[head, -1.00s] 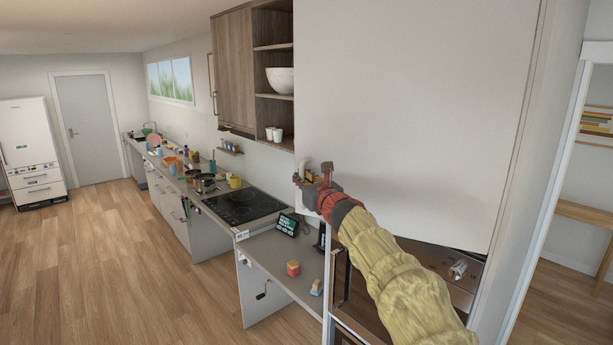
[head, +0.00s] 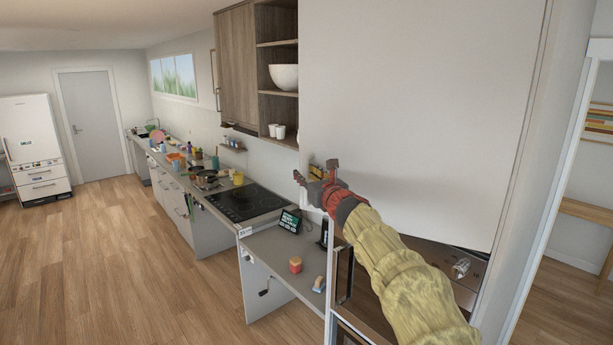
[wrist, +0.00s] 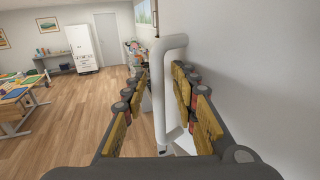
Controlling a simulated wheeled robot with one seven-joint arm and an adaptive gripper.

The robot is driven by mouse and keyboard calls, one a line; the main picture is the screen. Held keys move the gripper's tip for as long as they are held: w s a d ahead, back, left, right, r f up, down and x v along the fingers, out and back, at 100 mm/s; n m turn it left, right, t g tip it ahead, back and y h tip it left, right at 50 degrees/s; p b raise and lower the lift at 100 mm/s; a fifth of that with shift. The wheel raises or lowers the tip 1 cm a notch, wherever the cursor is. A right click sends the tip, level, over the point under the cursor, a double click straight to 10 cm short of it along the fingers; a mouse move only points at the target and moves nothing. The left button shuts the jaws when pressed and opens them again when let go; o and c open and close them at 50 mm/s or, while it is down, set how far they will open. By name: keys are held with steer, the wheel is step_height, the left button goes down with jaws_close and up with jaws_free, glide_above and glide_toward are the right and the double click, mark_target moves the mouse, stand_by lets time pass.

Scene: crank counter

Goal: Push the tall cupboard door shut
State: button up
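The tall cupboard door (head: 420,110) is a large plain white panel that fills the right of the head view. In the wrist view it is the pale surface (wrist: 250,70) along the right. Its white bar handle (wrist: 169,95) stands upright between the fingers of my gripper (wrist: 160,76). My gripper (head: 310,178) shows in the head view at the door's lower left edge, with the fingers apart. The handle lies nearer the right finger; I cannot tell whether they touch. How far the door stands from its frame is unclear.
An oven (head: 385,275) sits below the door. To the left are a low counter (head: 270,250) with a red and tan block (head: 295,265), a black cooktop (head: 240,203) and open shelves with a white bowl (head: 284,77). The wooden floor (head: 130,260) at left is clear.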

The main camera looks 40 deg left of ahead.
steer(key=shift+d, duration=0.1)
steer(key=v, duration=1.2)
stand_by(1.0)
stand_by(0.6)
